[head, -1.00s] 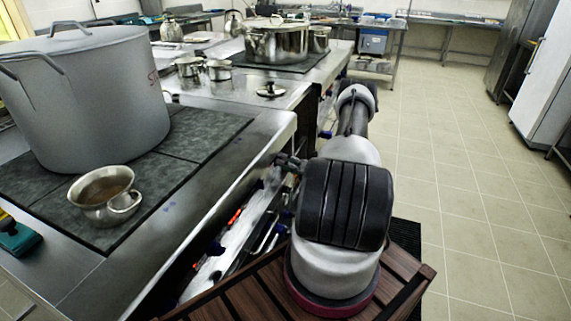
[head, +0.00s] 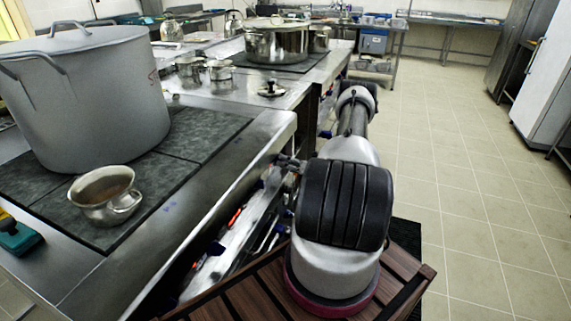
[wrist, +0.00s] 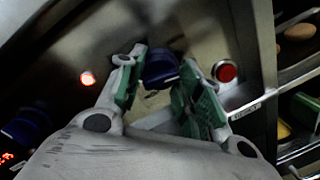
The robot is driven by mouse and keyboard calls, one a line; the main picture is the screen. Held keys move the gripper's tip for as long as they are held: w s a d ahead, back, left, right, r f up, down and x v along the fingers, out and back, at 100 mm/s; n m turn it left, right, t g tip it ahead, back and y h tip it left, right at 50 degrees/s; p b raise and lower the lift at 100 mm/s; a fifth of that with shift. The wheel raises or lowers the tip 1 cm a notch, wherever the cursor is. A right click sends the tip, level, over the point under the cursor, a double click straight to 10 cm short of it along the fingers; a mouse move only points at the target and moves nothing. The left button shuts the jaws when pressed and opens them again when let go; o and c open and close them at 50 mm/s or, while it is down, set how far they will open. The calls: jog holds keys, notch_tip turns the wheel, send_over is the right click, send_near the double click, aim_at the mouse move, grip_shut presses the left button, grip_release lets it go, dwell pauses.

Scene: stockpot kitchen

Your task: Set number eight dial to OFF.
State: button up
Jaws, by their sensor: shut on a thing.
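A dark blue dial (wrist: 160,69) sits on the steel front panel, in the middle of the wrist view. My gripper (wrist: 157,84) has its two green-padded fingers closed on either side of this dial, and I take it as held between them. The dial's number and its OFF mark cannot be read.
A lit red lamp (wrist: 87,78) and a red round button (wrist: 227,71) flank the dial. Another blue dial (wrist: 27,127) is at the left. A large stockpot (head: 95,100) and a metal cup (head: 103,195) stand on the cooktop. The tiled floor at right is clear.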

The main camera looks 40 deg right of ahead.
jog(key=shift+f+n+y, duration=0.1)
jog(key=shift+n+y, duration=0.4)
jog(key=shift+n, duration=3.2)
jog(key=shift+n+y, duration=0.5)
jog(key=shift+n, duration=3.2)
jog(key=shift+f+n+y, duration=0.1)
jog(key=shift+n+y, duration=0.4)
jog(key=shift+n, duration=3.2)
jog(key=o, duration=1)
jog(key=shift+o, duration=0.2)
jog(key=shift+d, duration=0.1)
jog(key=v, duration=1.2)
jog(key=shift+r, duration=0.2)
